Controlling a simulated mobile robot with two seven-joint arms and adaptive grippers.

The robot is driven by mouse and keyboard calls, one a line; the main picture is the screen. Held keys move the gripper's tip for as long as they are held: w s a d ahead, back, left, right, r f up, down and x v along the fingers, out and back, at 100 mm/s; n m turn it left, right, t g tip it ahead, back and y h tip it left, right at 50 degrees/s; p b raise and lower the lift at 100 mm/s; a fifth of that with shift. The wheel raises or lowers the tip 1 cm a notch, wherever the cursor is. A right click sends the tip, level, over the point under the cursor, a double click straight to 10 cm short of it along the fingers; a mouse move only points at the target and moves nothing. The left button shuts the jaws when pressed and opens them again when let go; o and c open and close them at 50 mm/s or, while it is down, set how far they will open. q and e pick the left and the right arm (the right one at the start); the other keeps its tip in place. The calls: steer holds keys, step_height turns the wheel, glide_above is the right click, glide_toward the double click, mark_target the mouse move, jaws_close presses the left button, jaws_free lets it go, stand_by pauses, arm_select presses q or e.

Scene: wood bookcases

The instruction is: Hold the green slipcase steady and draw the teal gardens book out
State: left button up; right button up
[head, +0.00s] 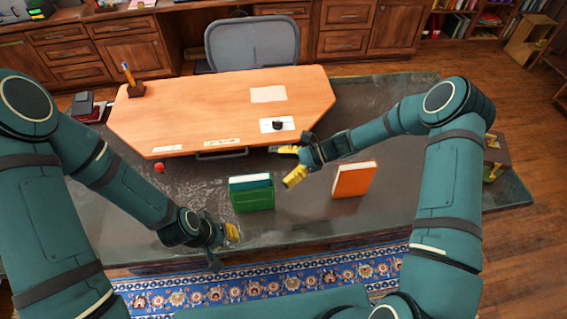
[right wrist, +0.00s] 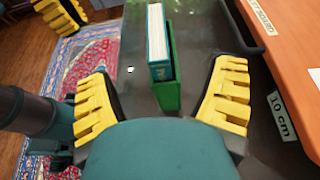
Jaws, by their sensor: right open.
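The green slipcase (head: 252,200) stands on the dark tabletop, in front of the wooden board. The teal gardens book (head: 250,181) sits in it, its top and pale page edges showing above the case. My right gripper (head: 289,163) is open and empty, to the right of and behind the slipcase. In the right wrist view, the book (right wrist: 156,45) and slipcase (right wrist: 172,85) appear ahead, between the spread yellow fingers and apart from them. My left gripper (head: 225,243) is low at the slipcase's front left, with a visible gap; its finger opening is unclear.
An orange book (head: 354,180) stands upright to the right. A red ball (head: 159,168) lies at the left, by the wooden board (head: 220,105). A pen holder (head: 135,89) stands on the board. Dark tabletop is clear between the slipcase and the orange book.

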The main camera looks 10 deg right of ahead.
glide_toward(262, 186)
step_height(262, 186, down, 3)
steer(key=w+a, duration=0.2)
steer(key=x, duration=0.6)
steer(key=shift+s+a+f, duration=0.15)
steer(key=shift+a+f, duration=0.05)
steer(key=shift+f, duration=0.05)
steer(key=shift+a+f, duration=0.3)
steer(key=shift+a, duration=0.35)
steer(key=c, duration=1.4)
steer(key=shift+o, duration=0.2)
